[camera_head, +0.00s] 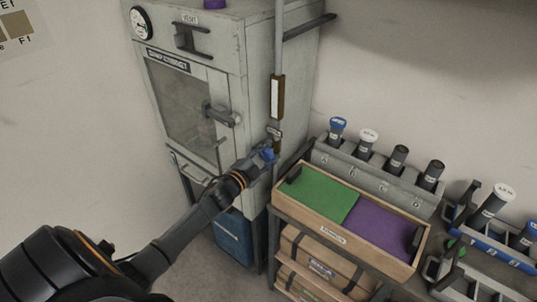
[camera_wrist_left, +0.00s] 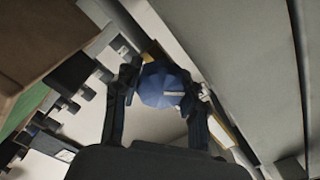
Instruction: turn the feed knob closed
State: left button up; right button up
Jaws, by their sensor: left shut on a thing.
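The feed knob (camera_wrist_left: 166,84) is blue and faceted, with a pale line on its face. In the left wrist view it sits between the two dark fingers of my left gripper (camera_wrist_left: 160,92), which is shut on it. In the head view my left gripper (camera_head: 258,162) reaches to the blue knob (camera_head: 268,154) on the vertical pipe (camera_head: 278,60) beside the cabinet. The gripper hides part of the knob there. I cannot tell from the line how far the knob is turned. My right gripper is in neither view.
A grey cabinet (camera_head: 256,60) with a door window and handle stands left of the pipe. Right of it, a wooden tray (camera_head: 333,238) has green and purple halves. Behind the tray, a rack (camera_head: 375,178) holds several capped tubes. A blue bin (camera_head: 232,240) stands below the cabinet.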

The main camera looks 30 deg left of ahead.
pick_arm(q)
jog(key=m+b, duration=0.2)
jog(key=m, duration=0.3)
jog(key=shift+f, duration=0.2)
jog(key=shift+d+m+b, duration=0.1)
jog(key=shift+m+b, duration=0.95)
jog(key=shift+m, duration=1.25)
jog(key=o, duration=0.9)
jog(key=shift+s, duration=0.1)
jog(key=s+a, duration=0.1)
jog(key=s, duration=1.1)
jog(key=shift+w, duration=0.1)
